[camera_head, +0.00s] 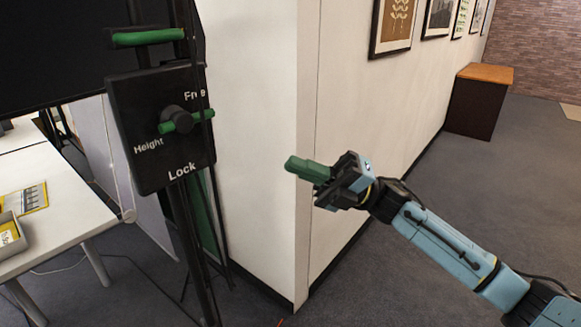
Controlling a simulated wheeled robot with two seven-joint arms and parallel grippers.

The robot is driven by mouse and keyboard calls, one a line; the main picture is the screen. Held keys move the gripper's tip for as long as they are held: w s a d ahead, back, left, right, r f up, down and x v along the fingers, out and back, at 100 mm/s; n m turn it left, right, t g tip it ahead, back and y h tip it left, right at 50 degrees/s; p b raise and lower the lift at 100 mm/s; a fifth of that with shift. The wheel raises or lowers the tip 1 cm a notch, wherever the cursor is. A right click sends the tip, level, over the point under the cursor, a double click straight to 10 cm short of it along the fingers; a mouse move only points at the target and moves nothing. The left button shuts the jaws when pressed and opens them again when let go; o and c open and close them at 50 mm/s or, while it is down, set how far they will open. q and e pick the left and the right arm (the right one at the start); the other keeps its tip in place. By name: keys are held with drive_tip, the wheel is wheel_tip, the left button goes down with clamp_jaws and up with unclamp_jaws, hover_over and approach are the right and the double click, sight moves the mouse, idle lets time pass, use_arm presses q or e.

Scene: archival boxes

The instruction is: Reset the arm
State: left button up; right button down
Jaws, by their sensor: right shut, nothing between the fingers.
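My right arm (445,245) comes in from the lower right and is stretched out toward the middle of the view. Its gripper (300,167) has green fingers that are shut together with nothing between them. It is in front of the white wall corner, to the right of a black panel (150,150) and apart from it. The panel carries a knob with a green bar (188,121) and the words Free, Height and Lock. My left gripper is not in view.
A black stand with a green handle (150,37) holds the panel and a dark screen (60,45). A white table (60,205) stands at left. The wall corner (265,120) is close to the gripper. A wooden-topped cabinet (476,105) stands behind; grey carpet (535,180) is clear at right.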

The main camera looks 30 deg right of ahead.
idle(0.4)
